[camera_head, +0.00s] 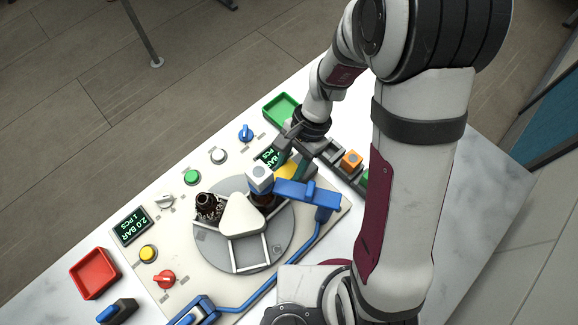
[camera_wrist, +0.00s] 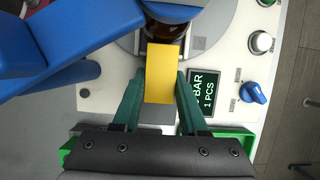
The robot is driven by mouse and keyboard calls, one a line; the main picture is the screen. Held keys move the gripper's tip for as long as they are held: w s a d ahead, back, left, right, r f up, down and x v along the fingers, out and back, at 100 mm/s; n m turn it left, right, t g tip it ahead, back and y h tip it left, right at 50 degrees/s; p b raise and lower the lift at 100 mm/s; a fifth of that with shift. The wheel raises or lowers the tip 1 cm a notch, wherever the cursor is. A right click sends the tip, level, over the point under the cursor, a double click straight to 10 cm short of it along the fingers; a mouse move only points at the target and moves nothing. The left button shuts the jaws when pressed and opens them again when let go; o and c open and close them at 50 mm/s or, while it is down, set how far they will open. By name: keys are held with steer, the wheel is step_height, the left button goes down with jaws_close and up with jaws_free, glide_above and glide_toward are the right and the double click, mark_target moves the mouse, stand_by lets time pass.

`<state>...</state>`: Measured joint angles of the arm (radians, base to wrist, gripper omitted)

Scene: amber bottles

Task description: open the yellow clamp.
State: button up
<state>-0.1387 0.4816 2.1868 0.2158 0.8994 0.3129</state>
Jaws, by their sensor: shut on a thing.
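The yellow clamp (camera_head: 286,171) sits at the back right edge of the round grey turntable (camera_head: 204,240), partly hidden by the blue arm of the station and my gripper. In the wrist view the yellow clamp (camera_wrist: 164,72) is a yellow block against an amber bottle (camera_wrist: 165,27). My gripper (camera_wrist: 160,88) has its two green fingers on either side of the block, shut on it. In the head view my gripper (camera_head: 298,158) reaches down to the clamp from the back. The exact finger contact is hard to see there.
A blue arm (camera_head: 300,190) stands close beside my gripper. A display (camera_wrist: 203,94), knobs and buttons line the panel. A green tray (camera_head: 280,108), red tray (camera_head: 93,273) and orange block (camera_head: 351,160) lie around it.

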jaws_close()
stand_by(0.8)
steer(key=shift+w+d, duration=1.25)
steer(key=shift+w, duration=0.05)
steer(key=o, duration=0.9)
jaws_free()
steer(key=shift+s, duration=0.1)
steer(key=v, duration=1.5)
steer(key=shift+r, duration=0.4)
